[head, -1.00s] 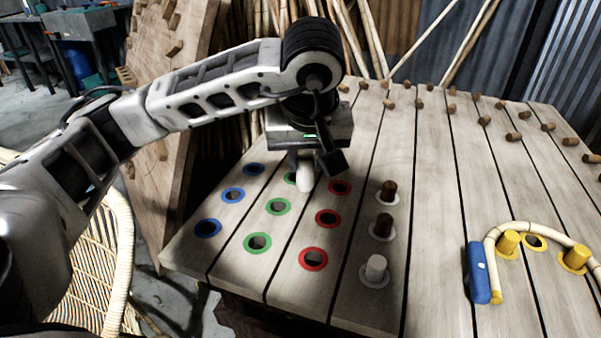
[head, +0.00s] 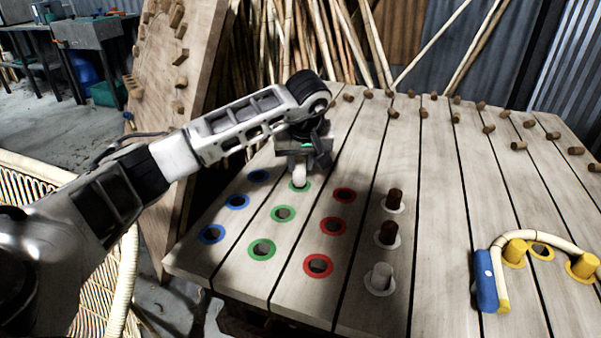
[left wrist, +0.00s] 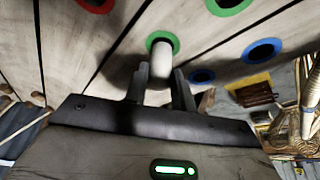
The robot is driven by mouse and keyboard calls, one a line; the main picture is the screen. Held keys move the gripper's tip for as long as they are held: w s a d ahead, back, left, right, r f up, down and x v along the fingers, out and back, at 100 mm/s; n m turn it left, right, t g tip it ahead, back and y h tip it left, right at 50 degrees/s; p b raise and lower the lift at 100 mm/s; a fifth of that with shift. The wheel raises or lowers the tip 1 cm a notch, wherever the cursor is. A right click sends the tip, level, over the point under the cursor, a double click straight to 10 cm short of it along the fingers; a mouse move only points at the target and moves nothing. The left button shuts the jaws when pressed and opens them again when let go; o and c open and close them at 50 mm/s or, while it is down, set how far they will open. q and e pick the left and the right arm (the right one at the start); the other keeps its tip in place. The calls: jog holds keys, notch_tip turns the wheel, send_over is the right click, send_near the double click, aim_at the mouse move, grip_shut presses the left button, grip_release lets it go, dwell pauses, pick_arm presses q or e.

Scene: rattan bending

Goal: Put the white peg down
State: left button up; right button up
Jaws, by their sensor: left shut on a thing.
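The white peg (head: 300,174) is between the fingers of my left gripper (head: 300,164), which is shut on it. In the head view it points down at the farthest green-ringed hole (head: 300,187). In the left wrist view the white peg (left wrist: 158,82) stands out from the fingers of my left gripper (left wrist: 160,88), its far end overlapping the green ring (left wrist: 162,36). I cannot tell whether its tip is inside the hole. My right gripper is not in view.
Red-ringed holes (head: 331,223) and blue-ringed holes (head: 237,202) flank the green column. A bent rattan piece (head: 530,238) with a blue block (head: 485,281) and yellow pegs (head: 515,252) lies at the right.

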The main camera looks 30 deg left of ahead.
aim_at(300, 174)
pick_arm(q)
jog(key=shift+f, duration=1.5)
jog(key=shift+f, duration=0.1)
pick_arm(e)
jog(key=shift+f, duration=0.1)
pick_arm(q)
jog(key=o, duration=1)
jog(key=shift+c, duration=0.2)
jog(key=shift+r, duration=0.2)
jog(key=v, duration=1.2)
jog(key=shift+p, duration=0.45)
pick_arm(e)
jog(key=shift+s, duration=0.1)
pick_arm(q)
jog(key=shift+f, duration=0.1)
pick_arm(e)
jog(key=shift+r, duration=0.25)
